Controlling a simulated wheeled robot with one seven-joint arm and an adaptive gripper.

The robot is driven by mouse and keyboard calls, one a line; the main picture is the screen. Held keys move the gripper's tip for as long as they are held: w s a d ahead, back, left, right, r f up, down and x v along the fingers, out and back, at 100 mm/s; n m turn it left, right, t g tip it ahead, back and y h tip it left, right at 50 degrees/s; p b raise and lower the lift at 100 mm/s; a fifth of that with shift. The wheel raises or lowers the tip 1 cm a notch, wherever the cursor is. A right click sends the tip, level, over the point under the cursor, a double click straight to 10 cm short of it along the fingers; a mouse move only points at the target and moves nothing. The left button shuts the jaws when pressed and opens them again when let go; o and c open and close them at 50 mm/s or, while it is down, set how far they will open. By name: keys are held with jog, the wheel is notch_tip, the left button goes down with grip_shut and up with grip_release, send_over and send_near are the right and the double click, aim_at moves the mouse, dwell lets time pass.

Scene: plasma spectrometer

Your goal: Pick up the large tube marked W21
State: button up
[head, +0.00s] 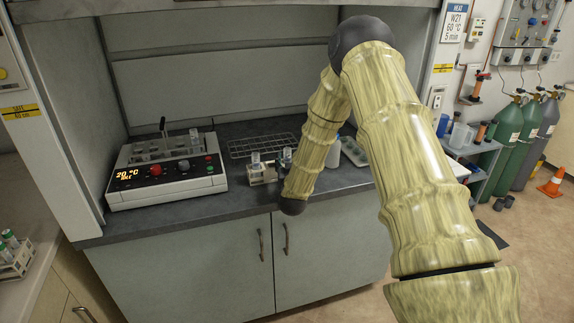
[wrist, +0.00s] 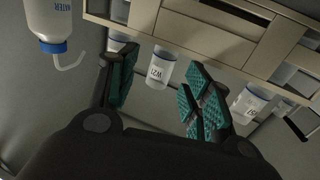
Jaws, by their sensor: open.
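The tube marked W21 (wrist: 159,70) is clear with a white label and hangs below a beige rack (wrist: 180,35) in the wrist view, where the scene appears upside down. My gripper (wrist: 160,82) is open, with its teal-padded fingers on either side of that tube and a gap to each. In the head view the rack (head: 262,174) stands on the dark bench, with a clear tube (head: 256,160) upright in it. The label there is too small to read. My arm hides the gripper and part of the rack in that view.
Another labelled tube (wrist: 247,104) is close beside the right finger. A water bottle (wrist: 52,25) is at upper left. A heating unit (head: 165,175) reading 20 °C stands left of the rack, a wire rack (head: 262,145) behind. A wall sign (head: 455,20) reads HEAT W21 60 °C 5 min.

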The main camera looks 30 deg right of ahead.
aim_at(288, 157)
jog(key=shift+p+x, duration=0.75)
jog(key=shift+x, duration=1.5)
jog(key=shift+f, duration=0.15)
jog(key=shift+c, duration=0.4)
grip_shut()
